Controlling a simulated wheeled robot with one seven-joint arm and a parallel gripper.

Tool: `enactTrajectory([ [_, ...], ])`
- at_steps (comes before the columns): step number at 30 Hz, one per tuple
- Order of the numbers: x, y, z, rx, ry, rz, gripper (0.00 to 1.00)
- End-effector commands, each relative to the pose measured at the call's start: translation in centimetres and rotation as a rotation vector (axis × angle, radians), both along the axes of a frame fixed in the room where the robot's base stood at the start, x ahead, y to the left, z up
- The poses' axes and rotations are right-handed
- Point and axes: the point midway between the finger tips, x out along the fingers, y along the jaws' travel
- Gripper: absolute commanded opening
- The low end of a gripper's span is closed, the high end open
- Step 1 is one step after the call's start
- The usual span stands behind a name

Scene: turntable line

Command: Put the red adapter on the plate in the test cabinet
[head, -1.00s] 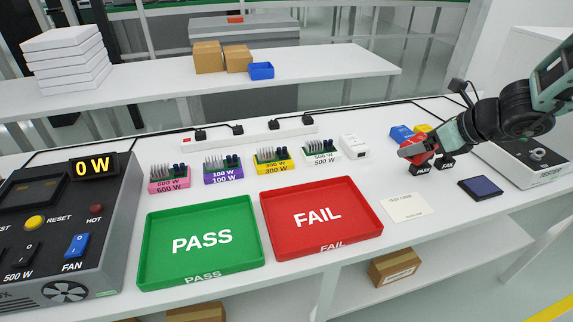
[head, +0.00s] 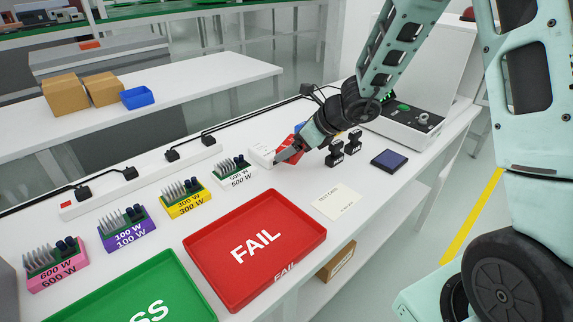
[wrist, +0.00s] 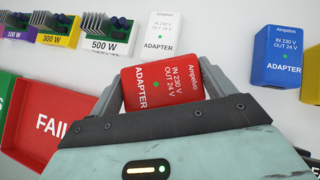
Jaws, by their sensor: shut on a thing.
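The red adapter (wrist: 163,84) is held between the two fingers of my gripper (wrist: 160,92), its label facing the wrist camera. In the head view my gripper (head: 284,156) is low over the table beside the white adapter, and the red adapter (head: 293,142) shows only partly behind the fingers. I cannot tell whether it touches the table. What looks like the test cabinet (head: 392,125) stands at the right end of the table, a grey unit with a knob and a green light, with a large white panel rising behind it. Its plate cannot be made out.
A white adapter (wrist: 172,38), a blue adapter (wrist: 276,56) and a yellow adapter (wrist: 313,76) lie close by. Two black stamps (head: 335,155) and a dark pad (head: 389,159) are right of my gripper. The red FAIL tray (head: 255,238) and a test card (head: 342,201) lie in front.

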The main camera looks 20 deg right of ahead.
Motion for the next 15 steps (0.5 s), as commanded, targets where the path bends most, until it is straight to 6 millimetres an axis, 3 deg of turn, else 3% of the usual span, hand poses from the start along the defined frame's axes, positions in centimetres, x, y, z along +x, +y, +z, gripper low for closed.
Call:
enactTrajectory([
  [9,0.0,0.1,-3.9,0.002,0.001,0.001,0.52],
  [15,0.0,0.0,-4.7,0.000,-0.002,0.001,0.52],
])
